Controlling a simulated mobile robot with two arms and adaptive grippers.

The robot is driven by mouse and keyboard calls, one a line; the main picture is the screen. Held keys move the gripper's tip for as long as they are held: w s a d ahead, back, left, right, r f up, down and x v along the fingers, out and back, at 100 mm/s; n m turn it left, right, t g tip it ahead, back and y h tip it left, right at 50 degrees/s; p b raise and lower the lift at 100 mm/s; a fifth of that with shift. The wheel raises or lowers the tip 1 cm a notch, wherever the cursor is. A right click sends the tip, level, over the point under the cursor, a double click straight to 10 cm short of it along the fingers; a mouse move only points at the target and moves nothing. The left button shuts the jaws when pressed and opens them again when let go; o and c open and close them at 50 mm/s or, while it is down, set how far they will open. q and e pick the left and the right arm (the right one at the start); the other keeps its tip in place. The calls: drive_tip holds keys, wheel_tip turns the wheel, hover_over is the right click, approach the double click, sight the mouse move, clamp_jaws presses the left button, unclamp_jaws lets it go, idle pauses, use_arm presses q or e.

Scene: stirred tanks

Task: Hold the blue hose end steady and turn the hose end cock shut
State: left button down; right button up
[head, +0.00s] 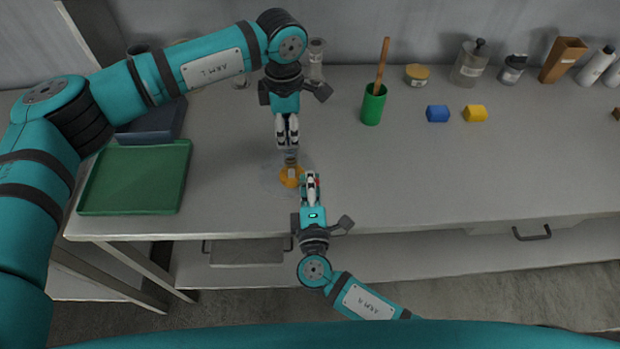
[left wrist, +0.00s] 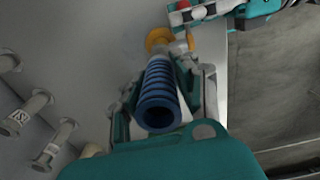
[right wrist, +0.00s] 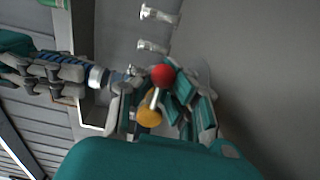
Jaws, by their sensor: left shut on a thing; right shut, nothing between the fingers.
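The blue ribbed hose end (left wrist: 158,92) lies between the fingers of my left gripper (head: 287,146), which is shut on it. It also shows in the right wrist view (right wrist: 80,75), with a pale metal fitting (right wrist: 97,77) at its end. Beyond it is an orange round part (head: 291,177). The hose end cock has a red ball knob (right wrist: 163,75) on a thin metal lever (right wrist: 152,98). My right gripper (head: 310,176) is shut with nothing in it, close beside the cock. The red knob shows at its fingers; I cannot tell whether they touch.
A green tray (head: 90,190) lies on the left of the grey bench (head: 430,170). A green cup (head: 373,104) with a wooden stick, a blue block (head: 437,114) and a yellow block (head: 475,114) stand to the right. Bottles line the back wall. The bench's front right is clear.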

drive_tip(key=o, duration=0.7)
drive_tip(key=shift+f, duration=0.1)
drive_tip(key=shift+s, duration=0.1)
drive_tip(key=s, duration=1.2)
drive_tip(key=shift+d, duration=0.1)
